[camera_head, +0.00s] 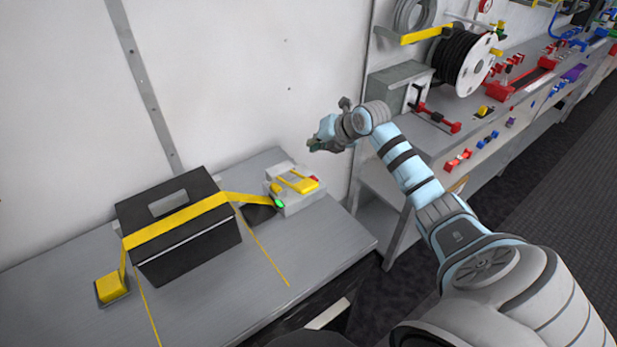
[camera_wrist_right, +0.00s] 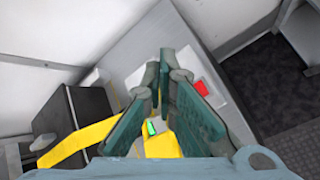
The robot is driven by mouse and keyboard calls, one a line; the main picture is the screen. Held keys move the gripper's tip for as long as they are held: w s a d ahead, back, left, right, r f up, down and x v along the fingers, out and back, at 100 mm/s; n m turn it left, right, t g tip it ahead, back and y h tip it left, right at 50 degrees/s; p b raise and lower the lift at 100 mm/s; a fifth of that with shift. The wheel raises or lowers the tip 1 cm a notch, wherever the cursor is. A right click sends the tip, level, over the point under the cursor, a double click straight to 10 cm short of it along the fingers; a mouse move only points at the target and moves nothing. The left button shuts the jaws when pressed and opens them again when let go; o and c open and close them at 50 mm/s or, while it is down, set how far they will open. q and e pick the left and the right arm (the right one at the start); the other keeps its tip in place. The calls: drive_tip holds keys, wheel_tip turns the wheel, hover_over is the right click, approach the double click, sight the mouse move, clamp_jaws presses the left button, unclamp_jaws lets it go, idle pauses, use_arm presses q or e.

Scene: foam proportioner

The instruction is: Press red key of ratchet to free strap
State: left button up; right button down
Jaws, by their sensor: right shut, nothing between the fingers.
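The ratchet (camera_head: 283,190) is a light grey block with a yellow handle on the table, right of a black case (camera_head: 190,250). Its small red key (camera_head: 315,178) is at its right side; in the right wrist view the red key (camera_wrist_right: 201,88) lies just right of the fingers. A yellow strap (camera_head: 178,222) runs from the ratchet over the case. A green spot (camera_head: 280,203) shows at the ratchet's near side. My right gripper (camera_head: 312,146) is shut and empty, raised above and behind the ratchet, apart from it. The fingers hide part of the ratchet in the wrist view.
A yellow anchor block (camera_head: 112,287) holds the strap's left end. Thin yellow lines mark the table. A white wall stands behind. A shelf (camera_head: 435,115) with a cable reel (camera_head: 465,62) and red fittings is at the right. The table's front right is clear.

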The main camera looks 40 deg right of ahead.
wheel_tip(320, 180, down, 4)
drive_tip(key=b, duration=0.3)
drive_tip(key=shift+w+d, duration=0.15)
drive_tip(key=b, duration=0.4)
hover_over(315, 178)
wheel_tip(315, 178, down, 4)
drive_tip(key=shift+f, duration=0.55)
drive_tip(key=shift+f, duration=0.1)
idle(0.4)
drive_tip(key=shift+f+b, duration=0.3)
drive_tip(key=shift+b, duration=0.1)
